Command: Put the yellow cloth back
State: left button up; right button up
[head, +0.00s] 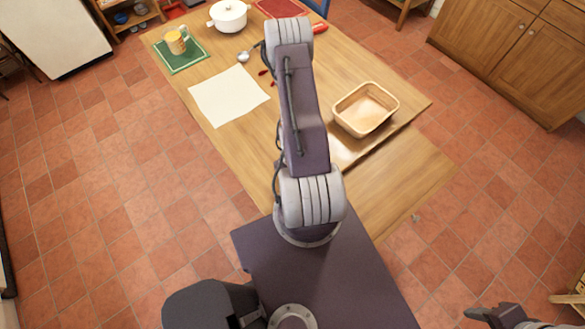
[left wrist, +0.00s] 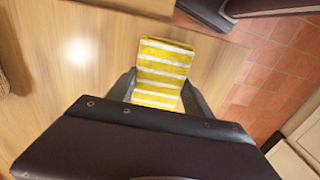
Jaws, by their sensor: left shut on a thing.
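The yellow cloth (left wrist: 165,62) with white stripes shows in the left wrist view. It sits between the two fingers of my left gripper (left wrist: 159,84), which is shut on it. Behind it are the wooden tabletop and the table's edge; I cannot tell how high it is above them. In the head view the cloth and my left gripper are hidden behind my left arm. Part of my right gripper (head: 492,313) shows at the bottom right of the head view, away from the table; its opening is not clear.
The wooden table (head: 225,140) carries a tan basket (head: 340,117) at right, a pale flat sheet (head: 228,97), a mug (head: 175,42) on a green mat (head: 184,66), a white pot (head: 228,15) and a spoon (head: 243,57). Wooden cabinets (head: 500,45) stand at right.

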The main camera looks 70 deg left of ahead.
pick_arm(q)
notch_tip(320, 180, down, 3)
jog(key=shift+d+r, duration=0.1)
jog(key=shift+f, duration=0.3)
jog(key=o, duration=1.5)
jog(key=shift+f, duration=0.1)
jog(key=shift+c, duration=0.2)
jog(key=shift+r, duration=0.65)
notch_tip(320, 180, up, 11)
jog(key=shift+r, duration=0.1)
